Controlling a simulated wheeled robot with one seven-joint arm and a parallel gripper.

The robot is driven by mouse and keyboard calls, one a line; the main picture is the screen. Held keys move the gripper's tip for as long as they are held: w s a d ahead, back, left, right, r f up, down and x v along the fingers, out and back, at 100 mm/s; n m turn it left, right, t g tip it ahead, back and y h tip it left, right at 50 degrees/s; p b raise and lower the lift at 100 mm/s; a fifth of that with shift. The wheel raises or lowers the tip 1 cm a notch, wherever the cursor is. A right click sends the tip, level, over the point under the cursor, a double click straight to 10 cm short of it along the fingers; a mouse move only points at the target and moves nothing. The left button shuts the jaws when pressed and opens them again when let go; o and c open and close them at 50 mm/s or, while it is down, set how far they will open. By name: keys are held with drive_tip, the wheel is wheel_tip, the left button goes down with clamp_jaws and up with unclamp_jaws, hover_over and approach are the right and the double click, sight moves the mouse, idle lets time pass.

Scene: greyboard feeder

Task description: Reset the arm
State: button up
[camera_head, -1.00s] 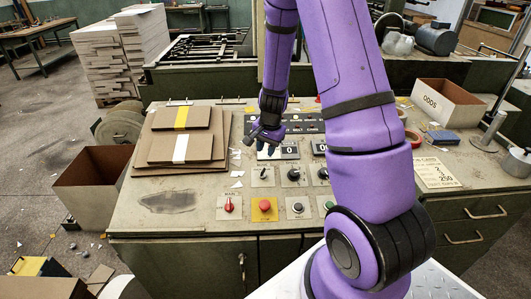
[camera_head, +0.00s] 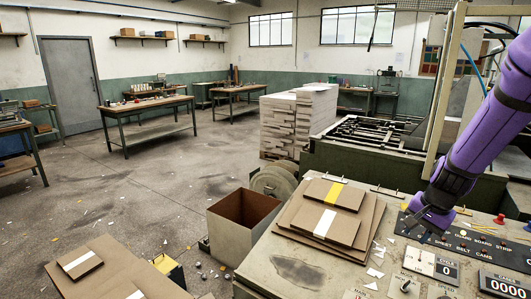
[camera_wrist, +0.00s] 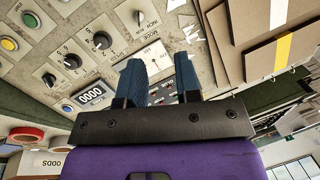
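My gripper (camera_head: 430,226) is at the end of my purple arm, at the right of the head view. It hangs over the back part of the control console, beside the cycle counter (camera_head: 447,269). In the wrist view, the two dark blue fingers of my gripper (camera_wrist: 159,72) stand apart with a gap between them, and nothing shows in the gap. The console panel (camera_wrist: 125,45) with its knobs and counters lies beyond the fingertips.
Brown boards (camera_head: 325,222) with yellow and white bands lie on the console's left part. An open brown box (camera_head: 240,222) stands on the floor beside it. A stack of grey boards (camera_head: 296,120) and work tables (camera_head: 150,107) are behind.

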drive_tip(key=s+a+r+n+t, duration=0.1)
drive_tip(key=s+a+r+n, duration=0.2)
drive_tip(key=s+r, duration=0.35)
drive_tip(key=s+a+r+n, duration=0.2)
drive_tip(key=s+a+r, duration=0.15)
drive_tip(key=r, duration=0.55)
drive_tip(key=s+a+r+n+t, duration=0.1)
drive_tip(key=s+r+n, duration=0.1)
drive_tip(key=s, duration=0.4)
drive_tip(key=s+a+r+n+h, duration=0.1)
drive_tip(key=s+r+n, duration=0.1)
drive_tip(key=s+r, duration=0.2)
drive_tip(key=s, duration=0.3)
drive_tip(key=shift+s+a+r+n+t, duration=0.25)
drive_tip(key=shift+s+r+n+t, duration=0.05)
drive_tip(key=shift+n+t, duration=0.1)
